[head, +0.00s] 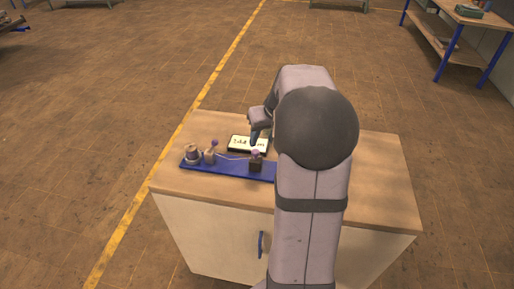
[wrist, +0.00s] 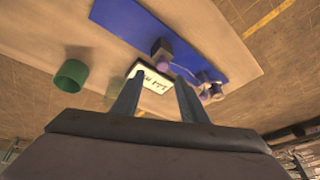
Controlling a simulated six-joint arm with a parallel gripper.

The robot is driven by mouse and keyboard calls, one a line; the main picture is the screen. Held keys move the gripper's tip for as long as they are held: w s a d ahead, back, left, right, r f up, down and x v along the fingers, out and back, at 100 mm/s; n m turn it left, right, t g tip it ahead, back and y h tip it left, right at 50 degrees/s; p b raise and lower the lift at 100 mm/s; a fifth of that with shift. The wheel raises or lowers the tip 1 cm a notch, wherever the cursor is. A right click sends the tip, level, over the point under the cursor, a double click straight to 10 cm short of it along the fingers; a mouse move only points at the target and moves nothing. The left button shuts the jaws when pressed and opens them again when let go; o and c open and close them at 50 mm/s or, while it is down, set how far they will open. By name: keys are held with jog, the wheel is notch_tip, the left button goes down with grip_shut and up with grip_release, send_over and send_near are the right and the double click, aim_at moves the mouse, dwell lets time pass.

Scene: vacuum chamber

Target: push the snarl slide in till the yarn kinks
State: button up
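A blue board (head: 230,170) lies on the cabinet top and also shows in the wrist view (wrist: 195,35). On it stand a spool (head: 192,154), a pale post with a purple knob (head: 210,156), and a dark block with a purple knob (head: 256,162), perhaps the snarl slide. A thin pale yarn (head: 233,158) runs between post and block. The block also shows in the wrist view (wrist: 162,52). My gripper (wrist: 160,78) has its fingers apart with nothing seen between them. In the head view my gripper (head: 255,138) is over the display, behind the block. My arm hides the board's right end.
A lit display with dark characters (head: 240,144) lies behind the board. A green cup (wrist: 72,75) stands on the wooden top (head: 385,175), hidden in the head view. The right side of the top looks clear. A workbench (head: 462,15) is far off.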

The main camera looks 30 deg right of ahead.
aim_at(256, 151)
jog(key=n, duration=0.3)
jog(key=shift+a, duration=0.25)
jog(key=shift+p+x, duration=1.15)
jog(key=shift+x, duration=2.55)
jog(key=shift+c, duration=0.6)
